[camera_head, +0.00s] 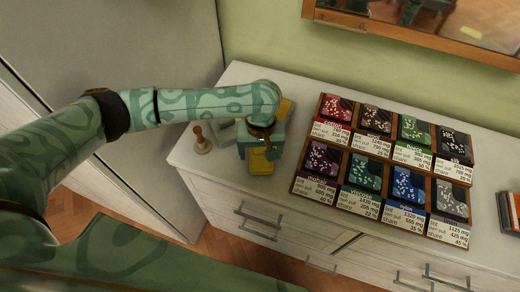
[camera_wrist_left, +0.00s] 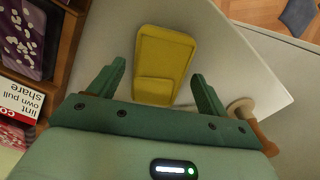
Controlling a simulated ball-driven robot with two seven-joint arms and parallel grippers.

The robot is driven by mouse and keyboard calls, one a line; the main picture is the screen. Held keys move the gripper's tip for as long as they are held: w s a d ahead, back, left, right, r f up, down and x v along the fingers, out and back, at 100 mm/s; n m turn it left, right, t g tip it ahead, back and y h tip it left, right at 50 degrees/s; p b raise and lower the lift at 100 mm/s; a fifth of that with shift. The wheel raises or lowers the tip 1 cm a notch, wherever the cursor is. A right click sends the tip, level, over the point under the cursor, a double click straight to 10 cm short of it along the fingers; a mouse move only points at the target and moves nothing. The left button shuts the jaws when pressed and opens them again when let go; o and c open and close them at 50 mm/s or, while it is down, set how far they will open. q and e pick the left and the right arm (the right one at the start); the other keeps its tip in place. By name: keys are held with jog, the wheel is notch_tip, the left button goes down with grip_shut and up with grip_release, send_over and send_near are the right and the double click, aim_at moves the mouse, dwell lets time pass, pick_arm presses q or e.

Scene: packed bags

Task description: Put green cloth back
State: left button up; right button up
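A bright green cloth (camera_head: 413,129) lies in the back row of a wooden compartment rack (camera_head: 345,152) on the white dresser. A teal-green cloth (camera_head: 365,172) lies in the front row. Both sit behind printed cards. My left gripper (camera_head: 261,150) is left of the rack, pointing down over a yellow block-like object (camera_head: 261,162). In the left wrist view its two fingers (camera_wrist_left: 158,85) are spread apart with the yellow object (camera_wrist_left: 163,62) beyond and between them, and no cloth is held. Whether the fingers touch it, I cannot tell. My right gripper is out of view.
A wooden-handled stamp-like object (camera_head: 202,141) stands left of my left gripper. Other cloths, including red (camera_head: 338,108) and blue (camera_head: 408,188), fill the rack. A small box (camera_head: 510,212) sits at the right edge. The dresser top (camera_head: 330,225) in front of the rack is clear.

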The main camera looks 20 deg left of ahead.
aim_at(261, 154)
pick_arm(q)
notch_tip(261, 154, up, 12)
jog(key=p, duration=0.7)
jog(key=shift+w, duration=0.15)
dwell(0.9)
